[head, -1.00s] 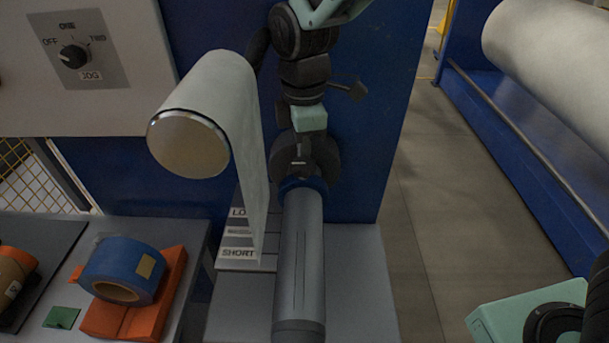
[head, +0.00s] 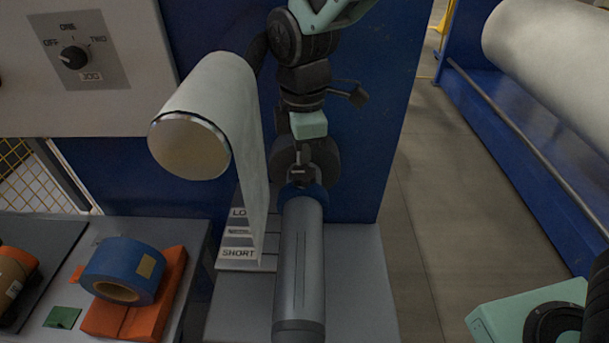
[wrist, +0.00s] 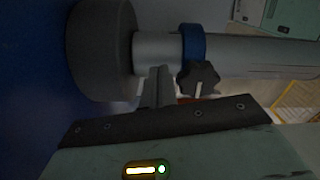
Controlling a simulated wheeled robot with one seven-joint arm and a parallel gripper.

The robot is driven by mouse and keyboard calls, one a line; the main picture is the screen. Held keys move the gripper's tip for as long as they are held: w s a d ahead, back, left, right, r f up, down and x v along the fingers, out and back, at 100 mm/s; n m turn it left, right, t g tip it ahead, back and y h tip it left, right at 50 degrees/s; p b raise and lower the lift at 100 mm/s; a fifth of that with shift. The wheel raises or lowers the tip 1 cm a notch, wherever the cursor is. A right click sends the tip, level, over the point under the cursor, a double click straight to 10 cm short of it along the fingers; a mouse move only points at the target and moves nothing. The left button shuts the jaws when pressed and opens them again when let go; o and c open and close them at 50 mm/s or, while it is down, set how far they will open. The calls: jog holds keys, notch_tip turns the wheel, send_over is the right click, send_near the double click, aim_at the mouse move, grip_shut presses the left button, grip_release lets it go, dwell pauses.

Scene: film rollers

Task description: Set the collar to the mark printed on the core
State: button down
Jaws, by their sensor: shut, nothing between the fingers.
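The core (head: 302,265) is a grey cylinder reaching toward me in the head view; it runs across the top of the wrist view (wrist: 262,54). The collar (wrist: 193,43) is a blue ring around the core, with a black lobed knob (wrist: 199,78) below it in that view. It also shows at the far end of the core in the head view (head: 306,197). My gripper (wrist: 156,85) is shut and empty, fingers on the disc side of the knob, close to it; contact is unclear. Thin lengthwise lines show on the core; I cannot tell which marking is the mark.
A dark disc (wrist: 103,50) closes off the core's wall end. A white roll (head: 190,140) with a hanging sheet is close left of the core. Blue tape (head: 122,268) on an orange block (head: 160,300) lies lower left. Open floor (head: 425,220) is to the right.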

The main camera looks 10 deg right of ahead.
jog(key=shift+w+d, duration=0.15)
jog(key=shift+w, duration=0.45)
notch_tip(320, 180, up, 9)
jog(key=p, duration=0.8)
jog(key=s+d+f+m+b, duration=0.1)
jog(key=s+m, duration=0.4)
jog(key=s, duration=0.6)
jog(key=s+d+f+m+b, duration=0.1)
jog(key=s+d+m+b, duration=0.2)
jog(key=s, duration=0.8)
jog(key=d+m, duration=0.2)
jog(key=shift+s+d+f+m+y, duration=0.15)
jog(key=shift+f+m+y, duration=0.15)
jog(key=shift+f+m, duration=0.1)
